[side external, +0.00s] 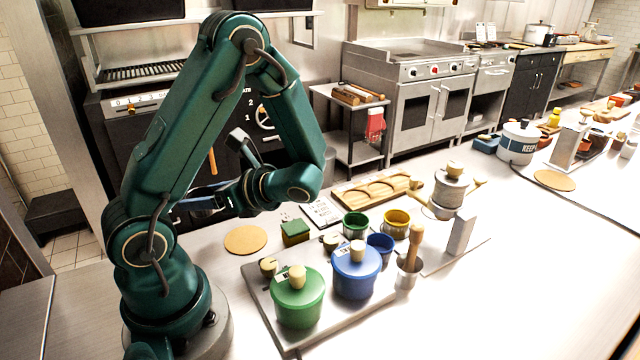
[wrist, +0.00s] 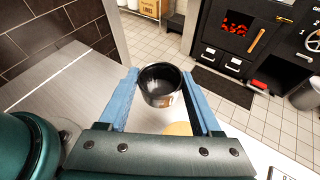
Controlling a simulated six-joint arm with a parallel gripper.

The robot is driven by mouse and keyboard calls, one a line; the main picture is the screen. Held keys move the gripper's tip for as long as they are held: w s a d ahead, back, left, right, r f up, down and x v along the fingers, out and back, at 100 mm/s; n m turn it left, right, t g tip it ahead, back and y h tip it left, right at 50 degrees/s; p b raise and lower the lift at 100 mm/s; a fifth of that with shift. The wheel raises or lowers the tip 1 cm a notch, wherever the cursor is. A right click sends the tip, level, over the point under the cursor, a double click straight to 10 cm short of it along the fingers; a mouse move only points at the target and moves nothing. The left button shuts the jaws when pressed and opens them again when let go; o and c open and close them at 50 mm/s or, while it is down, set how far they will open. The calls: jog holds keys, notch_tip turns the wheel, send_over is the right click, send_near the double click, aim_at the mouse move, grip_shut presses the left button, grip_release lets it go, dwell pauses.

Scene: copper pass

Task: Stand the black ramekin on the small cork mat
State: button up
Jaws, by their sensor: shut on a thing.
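The black ramekin (wrist: 160,98) is between the two blue fingers of my gripper (wrist: 159,74) in the wrist view, with its open top showing. My gripper is shut on it. In the side view my gripper (side external: 192,206) points left, and the ramekin is mostly hidden by my arm. A round cork mat (side external: 245,240) lies bare on the counter, to the right of the gripper and lower in the side view. Part of it shows just below the ramekin in the wrist view (wrist: 178,129).
A green block (side external: 295,233) stands right of the mat. A tray (side external: 262,301) in front holds a green lidded pot (side external: 297,303) and a blue one (side external: 356,272). Another round cork mat (side external: 554,180) lies far right. Small pots and a wooden board (side external: 350,194) crowd the middle.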

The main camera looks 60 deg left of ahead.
send_over(250, 241)
notch_tip(250, 241, down, 4)
jog(key=shift+r, duration=0.1)
jog(key=shift+f, duration=2.05)
jog(key=shift+f, duration=0.15)
jog(key=o, duration=1.4)
